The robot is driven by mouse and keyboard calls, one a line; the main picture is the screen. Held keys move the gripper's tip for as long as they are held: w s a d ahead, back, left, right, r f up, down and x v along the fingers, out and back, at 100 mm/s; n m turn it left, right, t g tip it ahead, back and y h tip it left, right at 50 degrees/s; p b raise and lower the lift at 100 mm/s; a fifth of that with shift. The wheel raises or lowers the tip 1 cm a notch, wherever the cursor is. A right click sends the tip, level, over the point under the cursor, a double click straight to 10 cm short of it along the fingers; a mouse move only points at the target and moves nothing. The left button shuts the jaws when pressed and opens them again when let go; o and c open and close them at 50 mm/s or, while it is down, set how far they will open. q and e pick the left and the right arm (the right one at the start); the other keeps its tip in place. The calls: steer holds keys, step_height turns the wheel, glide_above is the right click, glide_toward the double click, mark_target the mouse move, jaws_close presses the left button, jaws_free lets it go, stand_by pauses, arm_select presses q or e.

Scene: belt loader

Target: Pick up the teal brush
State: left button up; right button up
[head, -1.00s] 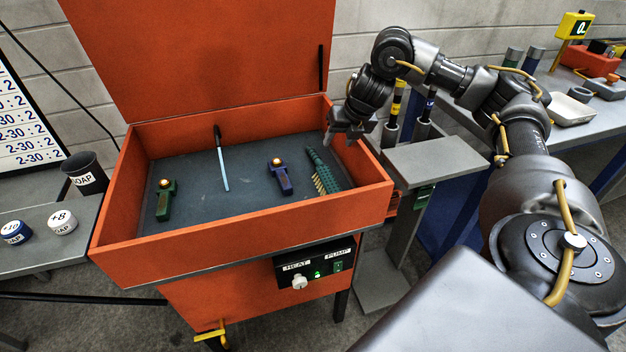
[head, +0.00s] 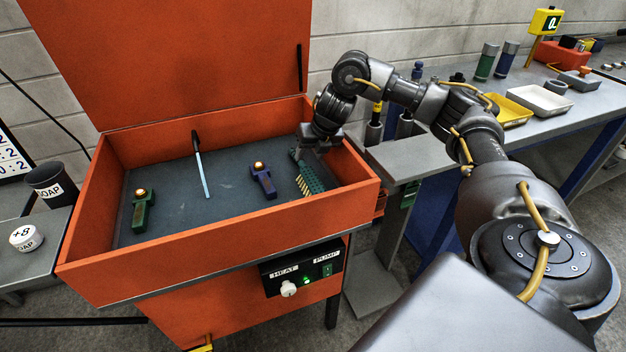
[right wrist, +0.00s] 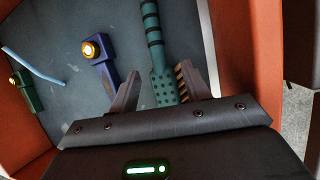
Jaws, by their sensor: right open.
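The teal brush (head: 309,178), with pale bristles along its side, lies on the dark floor of the orange washer bin near its right wall. My right gripper (head: 318,154) is just over the brush and hides part of it. In the right wrist view the brush (right wrist: 158,60) runs up between the two open fingers of my right gripper (right wrist: 165,85). I cannot tell how high the fingers are above the bin floor. My left gripper is out of view.
The bin (head: 215,228) also holds a blue tool (head: 263,182), a green tool (head: 142,212) and a thin light-blue stick with a dark end (head: 202,168). Its lid (head: 170,60) stands open behind. A grey bench (head: 540,115) is at the right.

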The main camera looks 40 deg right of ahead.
mark_target(305, 163)
steer(key=x, duration=0.5)
steer(key=shift+f, duration=0.1)
steer(key=shift+s, duration=0.1)
steer(key=shift+c, duration=0.3)
